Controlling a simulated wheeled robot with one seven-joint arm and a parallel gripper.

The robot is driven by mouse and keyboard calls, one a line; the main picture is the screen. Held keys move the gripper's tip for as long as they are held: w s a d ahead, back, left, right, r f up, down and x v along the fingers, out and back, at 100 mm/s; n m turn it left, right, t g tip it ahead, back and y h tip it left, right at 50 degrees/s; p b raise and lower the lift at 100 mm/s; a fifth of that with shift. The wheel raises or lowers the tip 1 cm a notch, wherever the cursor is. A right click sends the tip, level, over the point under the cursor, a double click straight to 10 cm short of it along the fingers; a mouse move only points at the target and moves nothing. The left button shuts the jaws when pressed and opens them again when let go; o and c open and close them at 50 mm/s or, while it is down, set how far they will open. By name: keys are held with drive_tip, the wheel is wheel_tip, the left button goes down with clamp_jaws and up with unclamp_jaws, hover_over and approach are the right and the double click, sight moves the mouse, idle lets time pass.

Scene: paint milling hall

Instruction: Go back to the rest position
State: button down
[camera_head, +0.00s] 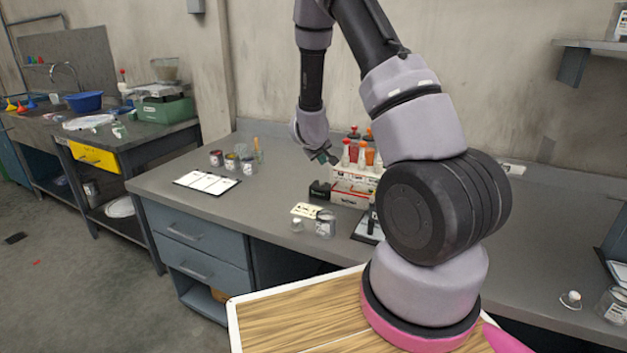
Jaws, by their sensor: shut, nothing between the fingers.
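My gripper (325,157) is at the end of my arm, above the grey workbench (160,183). It points down and to the right, close to the rack (350,196) of bottles with red and orange caps. It is small in this view and shut, with nothing held. I cannot tell whether it touches the rack or is in front of it. My arm's large joints hide part of the bench and the right side of the rack.
A clipboard (207,182), several small paint jars (232,161), a glass jar (325,224) and a pale card (305,210) lie on the bench. Another jar (613,305) stands at the far right. A green scale (165,110) is on the left counter. The bench's left front is clear.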

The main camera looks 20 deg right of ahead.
drive_tip(key=s+a+r+m+t+y, duration=0.1)
drive_tip(key=s+a+r+m+y, duration=0.2)
drive_tip(key=r, duration=0.8)
drive_tip(key=s+a+r+y, duration=0.3)
drive_tip(key=s+a+r, duration=0.25)
drive_tip(key=r, duration=0.65)
drive_tip(key=s+a+r+m, duration=0.1)
drive_tip(key=s+r, duration=0.4)
drive_tip(key=s, duration=0.8)
drive_tip(key=s+a+r+m+g+y, duration=0.1)
drive_tip(key=s+r, duration=0.4)
drive_tip(key=s, duration=0.7)
drive_tip(key=shift+s+m, duration=0.35)
drive_tip(key=shift+m, duration=0.35)
